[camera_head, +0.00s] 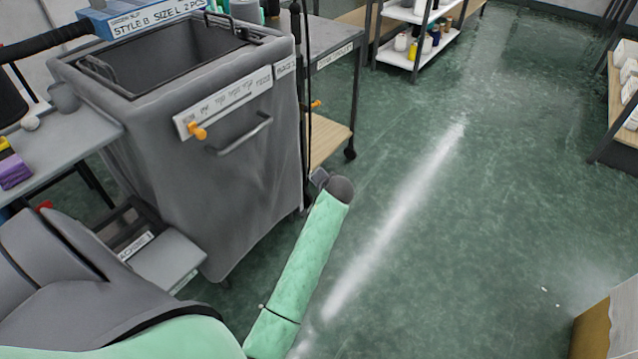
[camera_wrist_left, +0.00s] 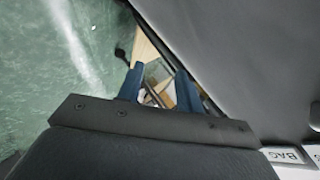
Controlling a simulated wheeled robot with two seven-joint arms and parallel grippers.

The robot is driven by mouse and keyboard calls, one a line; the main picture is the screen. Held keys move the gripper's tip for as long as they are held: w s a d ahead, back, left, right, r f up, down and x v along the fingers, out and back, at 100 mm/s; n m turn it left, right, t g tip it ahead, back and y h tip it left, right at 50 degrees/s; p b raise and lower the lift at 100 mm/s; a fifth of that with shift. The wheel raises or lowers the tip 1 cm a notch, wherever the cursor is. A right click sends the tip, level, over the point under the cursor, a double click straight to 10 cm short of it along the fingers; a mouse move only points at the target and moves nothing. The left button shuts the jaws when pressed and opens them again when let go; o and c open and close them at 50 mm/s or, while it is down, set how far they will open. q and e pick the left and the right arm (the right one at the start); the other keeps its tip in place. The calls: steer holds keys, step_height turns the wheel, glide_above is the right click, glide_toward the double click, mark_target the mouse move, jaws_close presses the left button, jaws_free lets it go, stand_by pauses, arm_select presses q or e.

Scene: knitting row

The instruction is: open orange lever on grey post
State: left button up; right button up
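An orange lever (camera_head: 315,104) sticks out beside a thin dark grey upright post (camera_head: 308,60), right of the grey bin, in the head view. A second orange lever (camera_head: 198,131) sits at the left end of the white label strip on the bin front. My left arm, with a green sleeve, reaches up from the bottom, its dark end low and right of the post. My left gripper (camera_wrist_left: 160,82) shows in the left wrist view with two blue fingers apart. No held object can be made out between them. No lever is clear in that view. My right gripper is not in view.
The grey bin (camera_head: 225,185) with a front handle (camera_head: 240,135) stands close left of my arm. A cart with a wooden lower shelf (camera_head: 325,140) is behind the post. A grey table (camera_head: 55,145) is at left. The green floor (camera_head: 430,200) at right is mostly clear.

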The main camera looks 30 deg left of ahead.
arm_select(q)
steer(key=shift+s+d+f+h, duration=0.1)
steer(key=shift+s+d+h, duration=0.2)
steer(key=shift+s+d, duration=0.3)
steer(key=shift+a, duration=0.1)
